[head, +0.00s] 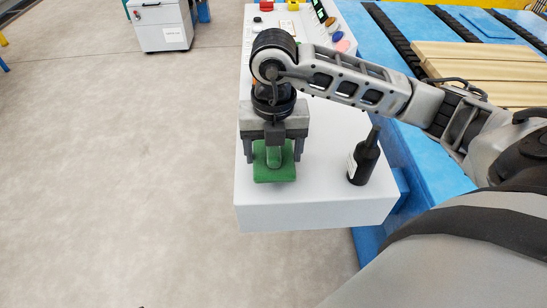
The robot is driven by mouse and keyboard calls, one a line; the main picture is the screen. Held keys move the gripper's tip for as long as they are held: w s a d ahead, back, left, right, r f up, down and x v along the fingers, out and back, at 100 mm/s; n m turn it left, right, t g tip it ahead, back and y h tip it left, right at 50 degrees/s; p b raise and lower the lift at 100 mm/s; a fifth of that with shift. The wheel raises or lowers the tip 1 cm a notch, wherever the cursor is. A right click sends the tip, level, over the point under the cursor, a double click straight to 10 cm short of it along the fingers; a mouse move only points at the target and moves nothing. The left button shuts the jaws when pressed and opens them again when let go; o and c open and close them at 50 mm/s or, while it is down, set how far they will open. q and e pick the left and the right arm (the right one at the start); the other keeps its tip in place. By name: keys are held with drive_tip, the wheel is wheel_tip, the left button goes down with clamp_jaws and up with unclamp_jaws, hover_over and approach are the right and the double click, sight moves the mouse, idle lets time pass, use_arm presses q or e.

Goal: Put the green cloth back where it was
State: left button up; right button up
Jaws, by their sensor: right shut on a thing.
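The green cloth (274,174) is at the left part of the white console top (320,205), near its front edge. My right gripper (274,152) points down over the cloth and is shut on a raised fold of it. The flat part of the cloth spreads below the fingers. I cannot tell whether it touches the surface. My left gripper is not in view.
A black bottle (365,160) with a white label stands on the console, right of the cloth. Buttons (341,46) and a small screen are at the back. Wooden boards (485,70) lie on blue machinery at right. A white cabinet (163,27) stands on open floor at back left.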

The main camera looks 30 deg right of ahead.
sight(273, 162)
wheel_tip(273, 162, down, 2)
drive_tip(key=shift+s+f, duration=0.1)
drive_tip(key=shift+f, duration=0.2)
drive_tip(key=shift+f, duration=0.1)
drive_tip(key=shift+f, duration=0.15)
drive_tip(key=o, duration=0.9)
drive_tip(key=shift+o, duration=0.2)
